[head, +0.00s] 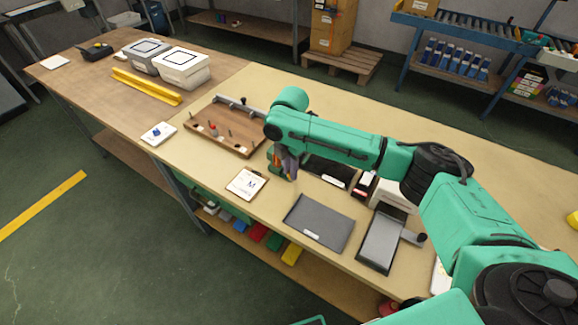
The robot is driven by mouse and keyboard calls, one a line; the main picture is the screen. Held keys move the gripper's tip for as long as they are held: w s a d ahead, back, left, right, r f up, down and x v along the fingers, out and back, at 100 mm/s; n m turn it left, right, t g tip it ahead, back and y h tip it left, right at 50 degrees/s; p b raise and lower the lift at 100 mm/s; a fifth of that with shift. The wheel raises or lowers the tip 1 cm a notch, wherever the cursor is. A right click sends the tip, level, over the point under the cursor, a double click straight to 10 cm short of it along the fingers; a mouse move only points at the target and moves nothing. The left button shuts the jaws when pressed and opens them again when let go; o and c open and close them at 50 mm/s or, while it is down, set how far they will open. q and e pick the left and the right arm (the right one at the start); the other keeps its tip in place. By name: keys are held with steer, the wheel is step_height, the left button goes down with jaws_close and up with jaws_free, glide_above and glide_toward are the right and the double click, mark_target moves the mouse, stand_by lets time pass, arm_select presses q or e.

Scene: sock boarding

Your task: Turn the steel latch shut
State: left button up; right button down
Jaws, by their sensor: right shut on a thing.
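A wooden board (222,133) with several upright pegs, one of them red, lies on the pale bench top. A grey metal bar (238,106) with dark knobs runs along its back edge. I cannot tell for sure whether this bar is the steel latch or which way a latch is turned. My right gripper (284,176) points down just right of the board's near right corner. It is shut on a small grey-purple thing (289,164), mostly hidden by the fingers and wrist. My left gripper is out of view.
A dark grey mat (319,222) and a black-and-grey tray (381,240) lie to the right.

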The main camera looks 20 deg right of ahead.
steer(key=shift+d+r+n+p, duration=0.15)
steer(key=shift+d+n+p, duration=0.05)
steer(key=shift+n+p, duration=0.4)
steer(key=shift+d+r+n+p, duration=0.15)
steer(key=shift+n+p, duration=0.35)
steer(key=shift+n, duration=0.1)
steer(key=n+p, duration=0.1)
steer(key=d+n, duration=0.1)
steer(key=shift+n+p, duration=0.35)
steer(key=shift+n, duration=0.05)
steer(key=n, duration=0.1)
steer(key=n+p, duration=0.1)
steer(key=shift+w+d+f+n, duration=0.15)
steer(key=shift+d+n, duration=0.15)
steer(key=shift+d, duration=0.1)
steer(key=shift+w+d+n, duration=0.15)
steer(key=shift+d+n, duration=0.1)
steer(key=shift+n, duration=0.5)
steer(key=shift+w+d+n, duration=0.15)
steer(key=shift+d+n, duration=0.05)
steer(key=shift+n, duration=0.55)
steer(key=c, duration=0.8)
jaws_free()
steer(key=shift+o, duration=0.2)
step_height(320, 180, up, 14)
steer(key=b, duration=0.1)
steer(key=shift+r+b, duration=0.25)
steer(key=shift+b, duration=0.15)
